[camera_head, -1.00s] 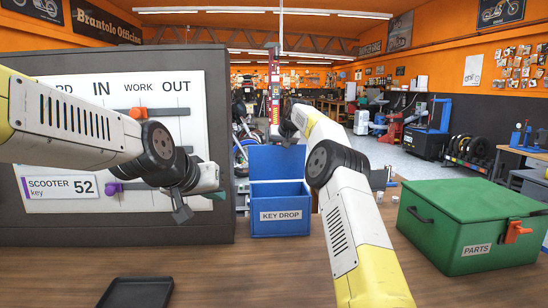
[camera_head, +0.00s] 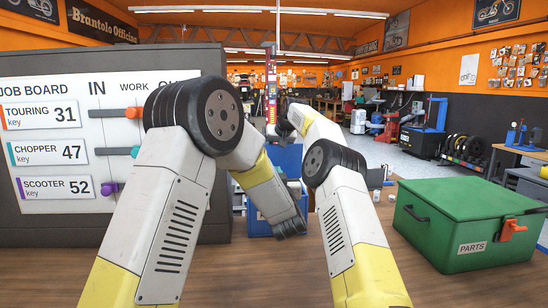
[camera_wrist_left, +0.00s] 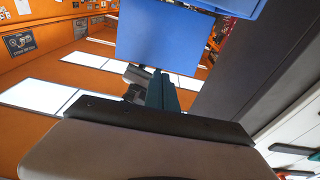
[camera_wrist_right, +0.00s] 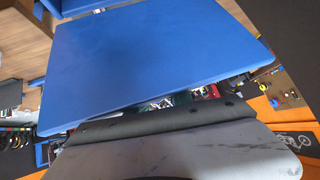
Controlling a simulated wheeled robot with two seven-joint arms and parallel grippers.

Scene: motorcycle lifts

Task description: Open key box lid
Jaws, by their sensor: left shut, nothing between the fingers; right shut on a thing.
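The blue key box (camera_head: 258,226) stands on the bench behind my left forearm, which hides most of its front and its label. Its blue lid (camera_head: 289,158) stands raised at the back, and fills the upper part of the right wrist view (camera_wrist_right: 150,65). My right gripper (camera_head: 273,132) is shut on the lid at its top edge; the contact is small in the picture. My left gripper (camera_head: 290,228) is shut and empty, pointing down in front of the box; its fingertips are hard to make out. A blue panel (camera_wrist_left: 160,35) shows close by in the left wrist view.
A grey job board (camera_head: 50,225) with orange, teal and purple sliders stands at left, partly behind my left arm. A green parts box (camera_head: 460,215) with an orange latch sits at right. Bare bench lies between my right arm and the green box.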

